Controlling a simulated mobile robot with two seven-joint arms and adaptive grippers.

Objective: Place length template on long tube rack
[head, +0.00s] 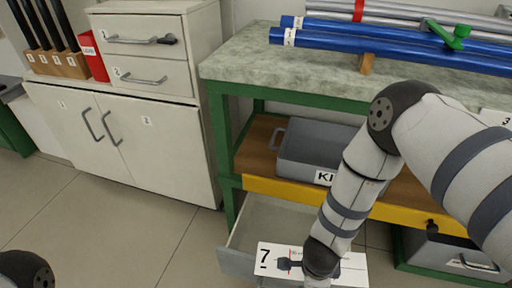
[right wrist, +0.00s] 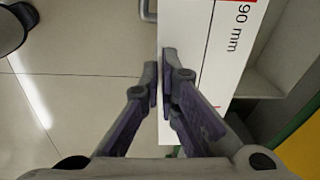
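In the right wrist view the template (right wrist: 228,60) reads "90 mm". My right gripper (right wrist: 163,85) has its fingers close together at the template's edge and looks shut on it. My left gripper is out of view. No rack is clearly labelled; long blue tubes (head: 380,50) lie on the bench top over a small wooden support (head: 367,63).
The green-framed bench (head: 235,70) has a shelf with a grey bin (head: 300,150) and an open drawer (head: 238,262) below. Grey tubes and a green clamp (head: 453,38) lie at the back. A white cabinet (head: 150,150) stands left. The floor between is clear.

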